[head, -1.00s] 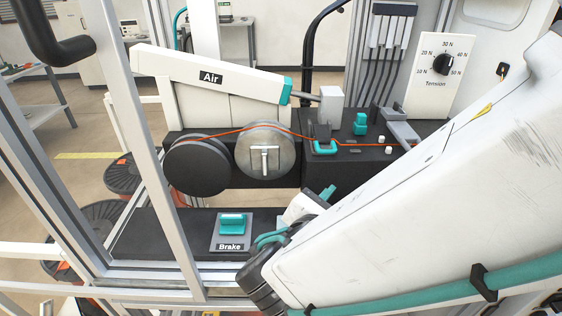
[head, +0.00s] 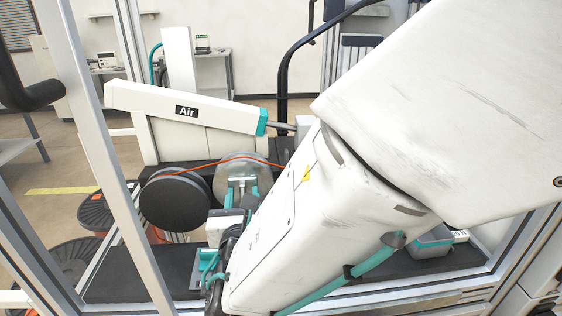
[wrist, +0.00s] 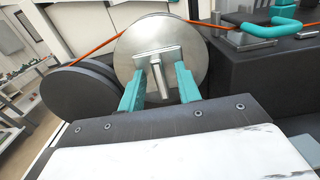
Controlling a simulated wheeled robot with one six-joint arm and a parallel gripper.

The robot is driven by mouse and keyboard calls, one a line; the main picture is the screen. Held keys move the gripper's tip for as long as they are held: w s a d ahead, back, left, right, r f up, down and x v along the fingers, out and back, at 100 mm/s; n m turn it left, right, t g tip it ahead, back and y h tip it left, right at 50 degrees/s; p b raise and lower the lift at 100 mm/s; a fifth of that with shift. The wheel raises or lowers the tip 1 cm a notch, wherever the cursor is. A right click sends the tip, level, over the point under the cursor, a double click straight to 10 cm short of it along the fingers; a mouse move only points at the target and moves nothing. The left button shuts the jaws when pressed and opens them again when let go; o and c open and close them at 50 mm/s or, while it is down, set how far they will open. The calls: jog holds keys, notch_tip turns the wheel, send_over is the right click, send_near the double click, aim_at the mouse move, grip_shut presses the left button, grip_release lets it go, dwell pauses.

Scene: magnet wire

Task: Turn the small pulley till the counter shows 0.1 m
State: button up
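The silver pulley (head: 232,167) carries a T-shaped handle on its face and has the orange wire (head: 207,163) over its top. In the wrist view the pulley (wrist: 135,46) fills the top middle, with its T-handle (wrist: 159,68) upright, crossbar on top. My gripper (wrist: 157,78) is open, with one teal finger on each side of the handle's stem and a visible gap to it. In the head view my gripper (head: 242,190) is in front of the pulley's lower face. I cannot see the counter, and my arm hides the right part of the machine.
A black wheel (head: 181,203) stands just left of the silver pulley. The white "Air" arm (head: 180,102) lies above both. A frame post (head: 115,150) crosses at left.

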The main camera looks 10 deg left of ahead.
jog(key=shift+w, duration=0.15)
grip_shut()
jog(key=shift+m, duration=0.3)
jog(key=m, duration=1.6)
jog(key=shift+d+f+m, duration=0.25)
jog(key=shift+m, duration=0.05)
jog(key=shift+m, duration=0.3)
